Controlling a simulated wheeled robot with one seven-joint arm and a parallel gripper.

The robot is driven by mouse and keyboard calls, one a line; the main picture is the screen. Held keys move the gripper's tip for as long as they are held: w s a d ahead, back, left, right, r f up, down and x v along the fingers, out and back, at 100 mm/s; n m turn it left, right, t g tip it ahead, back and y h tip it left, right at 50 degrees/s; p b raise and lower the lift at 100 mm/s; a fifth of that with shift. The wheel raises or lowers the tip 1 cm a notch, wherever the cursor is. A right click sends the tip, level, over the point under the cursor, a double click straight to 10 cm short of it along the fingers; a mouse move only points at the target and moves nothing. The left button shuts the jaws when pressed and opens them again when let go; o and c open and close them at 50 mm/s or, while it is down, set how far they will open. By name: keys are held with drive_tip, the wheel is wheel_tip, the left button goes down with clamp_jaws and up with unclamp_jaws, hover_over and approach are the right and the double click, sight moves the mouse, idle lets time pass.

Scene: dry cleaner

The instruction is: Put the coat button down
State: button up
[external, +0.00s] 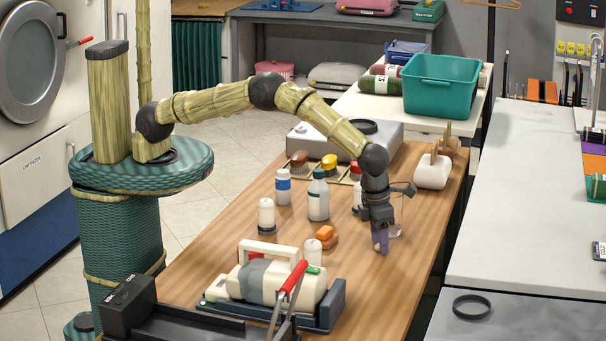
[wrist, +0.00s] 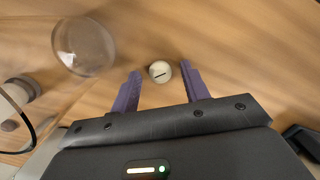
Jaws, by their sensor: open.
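The coat button (wrist: 160,71) is a small round cream disc with a dark slot-like mark. It shows in the wrist view against the wood of the table (external: 420,215), between and slightly beyond the fingertips. My gripper (external: 381,246) points down at the right part of the table in the external view. In the wrist view its two purple fingers (wrist: 160,80) are spread apart, with a gap on both sides of the button.
A clear glass (external: 396,215) stands close beside my gripper; it shows in the wrist view too (wrist: 84,46). The table's front right is bare.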

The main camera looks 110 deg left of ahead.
drive_tip(key=shift+r, duration=0.1)
wheel_tip(320, 180, up, 12)
drive_tip(key=s, duration=0.1)
drive_tip(key=shift+s+d, duration=0.15)
drive_tip(key=shift+d, duration=0.2)
idle(0.4)
